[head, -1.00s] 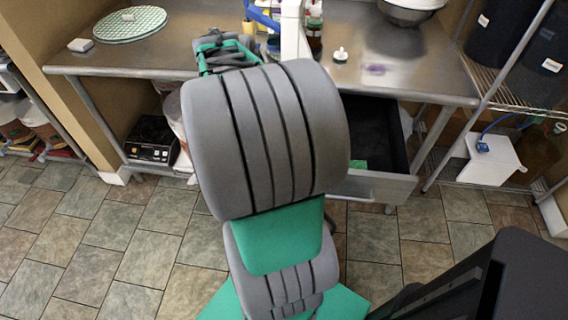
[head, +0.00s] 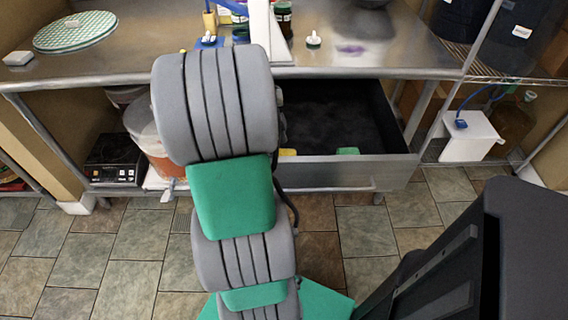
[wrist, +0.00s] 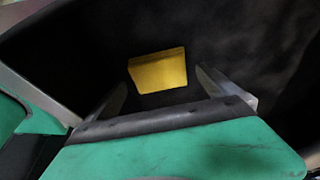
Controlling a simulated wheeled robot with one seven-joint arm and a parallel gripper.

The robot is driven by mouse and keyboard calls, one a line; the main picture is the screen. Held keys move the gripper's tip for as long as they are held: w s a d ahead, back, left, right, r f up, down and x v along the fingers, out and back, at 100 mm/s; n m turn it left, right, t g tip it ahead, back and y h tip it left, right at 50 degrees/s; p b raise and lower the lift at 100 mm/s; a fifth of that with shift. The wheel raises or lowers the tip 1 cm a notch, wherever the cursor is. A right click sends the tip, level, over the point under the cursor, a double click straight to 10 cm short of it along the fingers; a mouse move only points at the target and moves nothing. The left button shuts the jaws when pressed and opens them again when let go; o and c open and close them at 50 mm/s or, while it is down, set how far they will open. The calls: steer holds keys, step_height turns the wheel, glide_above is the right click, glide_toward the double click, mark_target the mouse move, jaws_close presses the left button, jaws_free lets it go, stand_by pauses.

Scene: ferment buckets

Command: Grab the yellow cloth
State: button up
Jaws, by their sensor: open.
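The yellow cloth (wrist: 158,71) lies flat on the dark floor of the open drawer in the wrist view. A small yellow patch of it (head: 287,152) shows at the drawer's front edge in the head view, mostly hidden by my arm. My gripper (wrist: 160,88) is open, with one finger on each side of the cloth in the picture. The cloth appears beyond the fingertips, and I see no contact. In the head view my gripper is hidden behind my arm.
The black-lined drawer (head: 390,168) is open under the steel table (head: 400,55); its walls surround the cloth. A green item (head: 347,151) lies inside by the front wall. A bucket (head: 150,135) and a scale (head: 115,160) stand to the left.

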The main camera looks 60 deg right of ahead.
steer(key=x, duration=0.2)
steer(key=shift+s+f, duration=0.15)
steer(key=shift+f, duration=0.2)
steer(key=shift+c, duration=0.2)
steer(key=c, duration=1.2)
